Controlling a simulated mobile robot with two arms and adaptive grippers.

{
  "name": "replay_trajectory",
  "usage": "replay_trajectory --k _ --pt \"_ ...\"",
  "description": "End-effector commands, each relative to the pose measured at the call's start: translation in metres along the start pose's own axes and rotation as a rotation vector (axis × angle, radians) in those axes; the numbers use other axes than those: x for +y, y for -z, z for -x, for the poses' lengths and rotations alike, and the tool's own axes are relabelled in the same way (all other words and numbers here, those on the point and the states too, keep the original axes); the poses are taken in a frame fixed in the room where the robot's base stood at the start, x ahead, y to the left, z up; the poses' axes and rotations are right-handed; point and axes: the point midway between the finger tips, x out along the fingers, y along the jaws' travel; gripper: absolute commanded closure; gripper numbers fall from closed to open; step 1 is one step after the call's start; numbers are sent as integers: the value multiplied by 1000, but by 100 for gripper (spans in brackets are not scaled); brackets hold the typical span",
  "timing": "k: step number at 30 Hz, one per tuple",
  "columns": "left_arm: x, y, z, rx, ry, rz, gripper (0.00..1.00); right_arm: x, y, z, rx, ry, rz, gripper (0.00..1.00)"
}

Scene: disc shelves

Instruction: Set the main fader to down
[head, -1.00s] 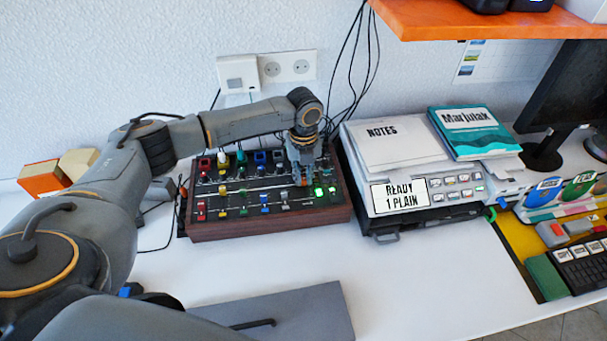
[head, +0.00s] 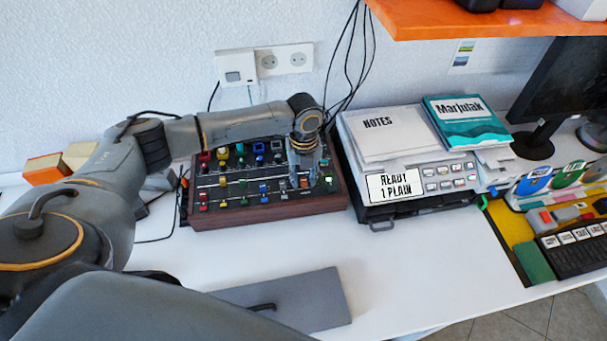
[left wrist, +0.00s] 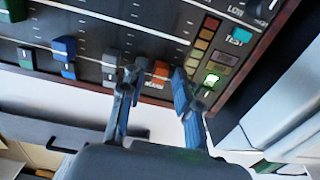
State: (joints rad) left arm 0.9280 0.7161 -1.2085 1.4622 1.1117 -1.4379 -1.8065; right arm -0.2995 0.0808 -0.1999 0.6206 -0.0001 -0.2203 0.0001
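The sound mixer (head: 270,208) is a dark panel in a wooden case, with rows of coloured knobs and fader caps. An orange fader cap (head: 304,182), which I take for the main fader, is at its front right, low in its track. It also shows in the left wrist view (left wrist: 160,73), near the panel's front edge. My left gripper (head: 303,168) is over this part of the mixer. In the left wrist view its two fingers (left wrist: 155,82) are apart, one on each side of the orange cap. Contact cannot be told. My right gripper is not in view.
Blue (left wrist: 64,50) and grey (left wrist: 110,66) fader caps are left of the orange one. A lit green button (left wrist: 211,80) is close on the right. A printer (head: 420,185) stands right of the mixer. A grey slab (head: 310,300) lies in front.

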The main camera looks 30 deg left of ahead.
Motion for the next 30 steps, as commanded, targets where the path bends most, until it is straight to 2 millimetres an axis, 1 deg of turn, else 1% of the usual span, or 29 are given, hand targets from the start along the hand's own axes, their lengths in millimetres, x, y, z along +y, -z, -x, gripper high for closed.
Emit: replay_trajectory --k 8,11,14,24,27,30 --pt "0 -1 0 -1 0 0 62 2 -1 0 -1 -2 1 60" --pt "0 -1 6 -2 1 0 62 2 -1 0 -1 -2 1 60" --pt "0 -2 19 -3 3 0 62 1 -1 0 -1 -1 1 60" --pt "-1 -1 89 -3 3 -1 62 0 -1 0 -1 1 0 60" --pt "-1 -1 104 -3 2 0 62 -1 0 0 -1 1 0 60" --pt "0 0 114 -1 1 0 62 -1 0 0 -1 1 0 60"
